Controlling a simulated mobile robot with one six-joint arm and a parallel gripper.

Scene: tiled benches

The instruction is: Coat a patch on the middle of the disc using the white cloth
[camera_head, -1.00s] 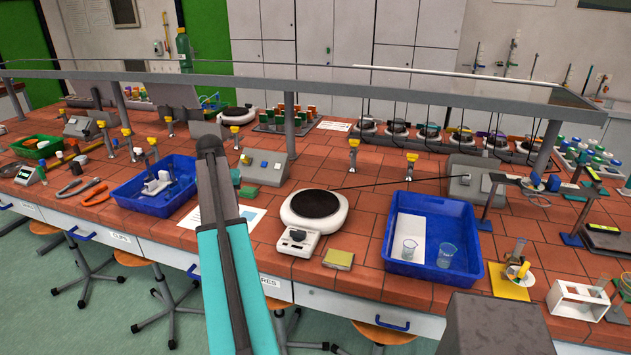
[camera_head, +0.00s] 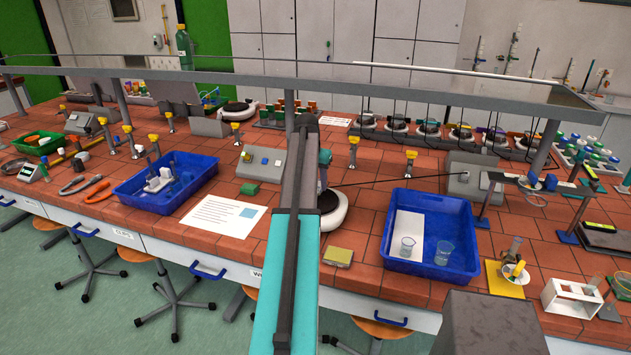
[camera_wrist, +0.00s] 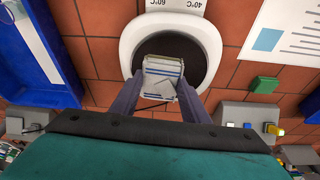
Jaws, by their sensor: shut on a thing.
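The disc (camera_wrist: 196,58) is the dark round top of a white hotplate (camera_wrist: 214,40). In the head view, the disc (camera_head: 328,202) and the hotplate (camera_head: 337,217) are partly hidden behind my arm. The white cloth (camera_wrist: 162,70) is a small folded pad with blue-grey stripes. My gripper (camera_wrist: 160,92) is shut on it in the wrist view, with a dark finger on each side. The cloth appears over the middle of the disc and hides part of it. I cannot tell whether it touches the disc. The fingertips cannot be made out in the head view.
A blue tray (camera_head: 388,258) with two beakers stands right of the hotplate. Another blue tray (camera_head: 135,203) is at the left. A printed sheet (camera_head: 218,216) and a yellow-green block (camera_head: 338,257) lie near the front edge. A shelf rail (camera_head: 400,91) crosses above the bench.

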